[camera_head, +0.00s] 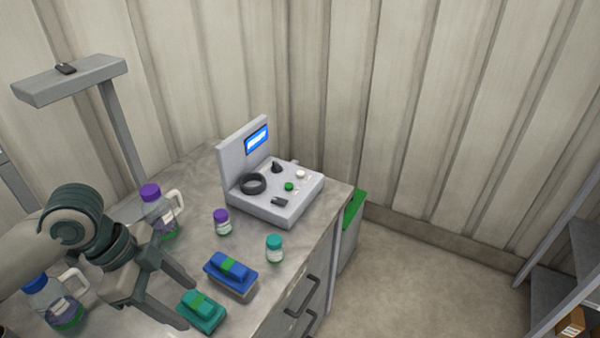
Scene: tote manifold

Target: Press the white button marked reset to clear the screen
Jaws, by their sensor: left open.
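A grey control box (275,207) stands at the far end of the counter. Its upright back panel carries a lit blue screen (257,138) whose text is too small to read. A small white button (301,174) sits on the sloped top, right of a black knob (277,167) and a green button (289,186). A dark ring (252,184) lies at the left of the top. Any reset marking is too small to read. My left gripper (188,302) is open and empty over the near part of the counter, well apart from the box. My right gripper is not visible.
A purple-capped jug (159,212) and a blue-capped jug (50,303) stand near my left arm. A grey post stands behind.

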